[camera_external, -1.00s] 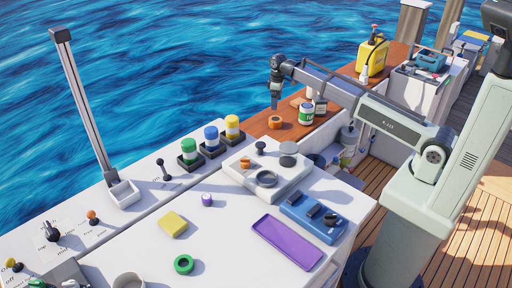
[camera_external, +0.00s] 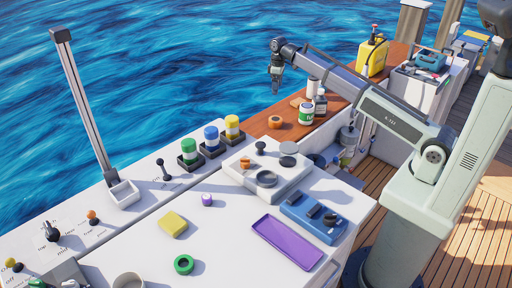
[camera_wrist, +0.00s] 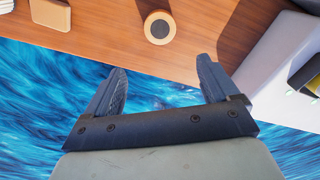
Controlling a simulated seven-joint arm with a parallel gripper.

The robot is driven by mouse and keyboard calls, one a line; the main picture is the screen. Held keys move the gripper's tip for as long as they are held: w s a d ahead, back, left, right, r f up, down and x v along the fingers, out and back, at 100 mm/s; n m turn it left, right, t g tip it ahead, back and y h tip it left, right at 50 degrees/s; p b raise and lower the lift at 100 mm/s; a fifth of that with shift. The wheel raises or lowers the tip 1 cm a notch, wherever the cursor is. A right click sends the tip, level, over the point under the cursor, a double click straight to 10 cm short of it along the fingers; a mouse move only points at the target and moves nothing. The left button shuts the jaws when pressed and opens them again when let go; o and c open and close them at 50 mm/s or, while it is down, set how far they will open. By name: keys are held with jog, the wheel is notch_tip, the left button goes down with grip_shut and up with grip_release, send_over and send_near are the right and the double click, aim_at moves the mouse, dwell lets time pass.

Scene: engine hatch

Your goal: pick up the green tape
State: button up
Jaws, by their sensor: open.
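The green tape (camera_external: 184,264) is a small green ring lying flat on the white table near its front. It is not in the wrist view. My gripper (camera_external: 275,90) is raised over the wooden ledge at the back, far from the green tape. In the wrist view my gripper (camera_wrist: 160,82) has its two fingers spread apart with nothing between them. An orange tape roll (camera_wrist: 159,27) lies on the wood beyond the fingertips; it also shows in the external view (camera_external: 275,121).
Bottles (camera_external: 306,114) stand near my gripper.

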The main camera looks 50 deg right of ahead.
notch_tip(320, 180, up, 11)
jog(key=a+n+t, duration=0.1)
jog(key=a+n, duration=0.2)
jog(key=a, duration=2)
jog(key=n+y, duration=0.5)
jog(key=n, duration=0.3)
send_over(184, 262)
jog(key=d, duration=0.3)
jog(key=shift+g, duration=0.3)
notch_tip(184, 262, down, 14)
jog(key=shift+s+a+r, duration=0.15)
jog(key=shift+x, duration=2.6)
